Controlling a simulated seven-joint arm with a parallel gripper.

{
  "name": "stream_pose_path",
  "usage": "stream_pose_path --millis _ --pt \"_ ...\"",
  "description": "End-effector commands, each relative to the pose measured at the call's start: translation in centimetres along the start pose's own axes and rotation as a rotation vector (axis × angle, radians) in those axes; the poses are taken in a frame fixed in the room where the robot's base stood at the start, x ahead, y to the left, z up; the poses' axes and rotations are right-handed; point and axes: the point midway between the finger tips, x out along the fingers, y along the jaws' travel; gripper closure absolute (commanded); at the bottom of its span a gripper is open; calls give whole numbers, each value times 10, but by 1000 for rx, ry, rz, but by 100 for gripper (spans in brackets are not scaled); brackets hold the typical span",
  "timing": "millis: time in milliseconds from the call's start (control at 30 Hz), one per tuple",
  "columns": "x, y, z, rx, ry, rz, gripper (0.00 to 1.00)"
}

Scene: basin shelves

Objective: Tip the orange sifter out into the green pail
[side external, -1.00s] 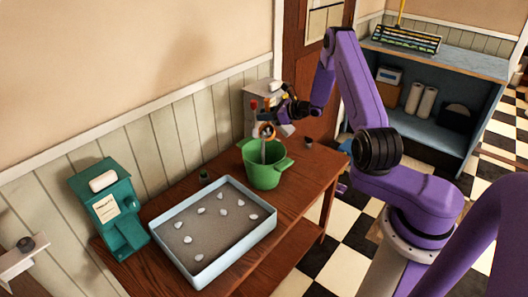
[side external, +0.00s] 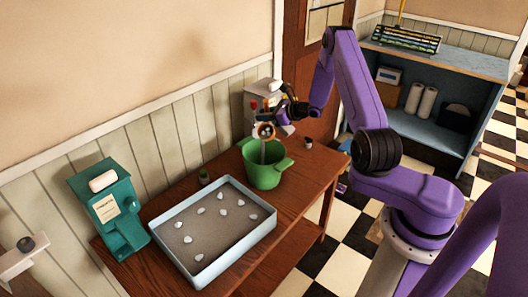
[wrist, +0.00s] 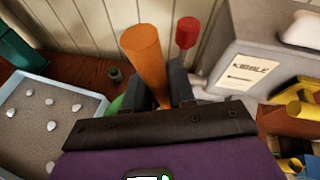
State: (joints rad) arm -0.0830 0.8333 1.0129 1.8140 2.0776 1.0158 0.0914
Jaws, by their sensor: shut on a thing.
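The orange sifter (side external: 264,131) is held above the green pail (side external: 264,172), its round rim turned sideways toward the camera, so it is tipped. In the wrist view its orange handle (wrist: 143,50) rises between the two dark fingers. My gripper (wrist: 166,88) is shut on that handle. The pail stands upright on the wooden table. A thin pale streak runs from under the sifter into the pail's mouth; I cannot tell whether it is falling contents or something solid. The sifter's inside and the pail's bottom are hidden. Only a bit of the green pail shows in the wrist view, beside the left finger.
A pale blue tray (side external: 257,238) with several white stones lies left of the pail. A teal dispenser (side external: 120,215) stands at the table's left end. A small dark green item (side external: 204,177) and a small dark jar (side external: 308,143) flank the pail. A red-tipped item (wrist: 187,30) stands behind.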

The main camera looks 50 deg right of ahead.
Motion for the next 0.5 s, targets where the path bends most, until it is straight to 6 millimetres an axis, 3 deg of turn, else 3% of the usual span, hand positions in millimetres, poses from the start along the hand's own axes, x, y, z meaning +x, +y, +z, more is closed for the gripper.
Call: stream_pose_path --millis 500 --pt "-1 3 2 -26 -1 -11 100"
